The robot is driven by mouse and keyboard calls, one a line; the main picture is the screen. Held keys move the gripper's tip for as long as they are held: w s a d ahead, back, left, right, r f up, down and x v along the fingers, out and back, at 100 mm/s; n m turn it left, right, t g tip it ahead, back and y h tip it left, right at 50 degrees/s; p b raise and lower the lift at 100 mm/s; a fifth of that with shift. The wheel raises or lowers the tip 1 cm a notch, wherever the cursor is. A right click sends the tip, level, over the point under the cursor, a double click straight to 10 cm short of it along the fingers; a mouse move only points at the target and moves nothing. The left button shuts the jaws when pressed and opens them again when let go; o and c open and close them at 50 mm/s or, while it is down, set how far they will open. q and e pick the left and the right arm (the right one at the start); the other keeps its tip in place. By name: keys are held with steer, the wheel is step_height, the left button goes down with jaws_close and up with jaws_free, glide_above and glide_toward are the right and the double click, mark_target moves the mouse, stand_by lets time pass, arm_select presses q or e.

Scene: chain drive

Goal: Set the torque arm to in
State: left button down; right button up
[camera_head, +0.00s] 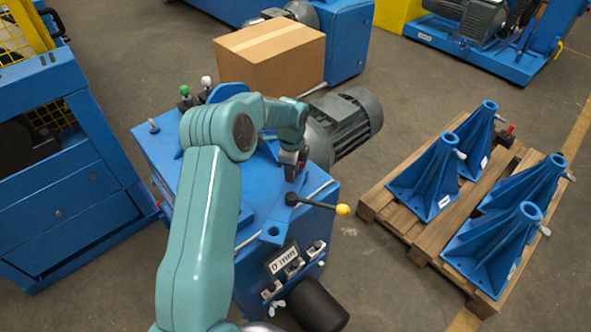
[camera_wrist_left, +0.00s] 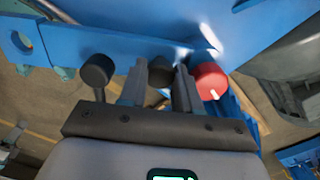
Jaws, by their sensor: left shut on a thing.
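My left gripper (camera_head: 293,165) is over the right part of the top of the blue machine (camera_head: 165,150). In the left wrist view, its two fingers (camera_wrist_left: 158,90) are shut on a dark round knob (camera_wrist_left: 160,70). A red knob (camera_wrist_left: 208,80) is just right of the fingers, and a black knob (camera_wrist_left: 97,70) is to their left. In the head view, the gripper and wrist hide most of the held part. A black lever with a yellow ball end (camera_head: 342,209) points right, just below the gripper. I cannot tell for certain which part is the torque arm. My right gripper is not in view.
A cardboard box (camera_head: 262,60) stands behind the machine. A grey motor (camera_head: 350,112) sticks out to the right. Green (camera_head: 184,90) and white (camera_head: 206,82) knobs stand at the back left. A pallet (camera_head: 425,240) with several blue brackets is at the right.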

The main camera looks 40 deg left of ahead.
arm_select(q)
steer(key=a+m, duration=0.1)
steer(key=m, duration=0.2)
steer(key=shift+s+a, duration=0.25)
steer(key=shift+a, duration=0.15)
steer(key=shift+a+m+p, duration=0.25)
steer(key=shift+a+m, duration=0.15)
steer(key=shift+m, duration=0.45)
steer(key=shift+a+m+p, duration=0.2)
steer(key=shift+a+m, duration=0.2)
steer(key=shift+m, duration=0.45)
steer(key=c, duration=1.1)
jaws_free()
steer(key=shift+r, duration=0.1)
step_height(320, 180, up, 16)
steer(key=shift+r+p, duration=0.1)
steer(key=shift+p, duration=0.35)
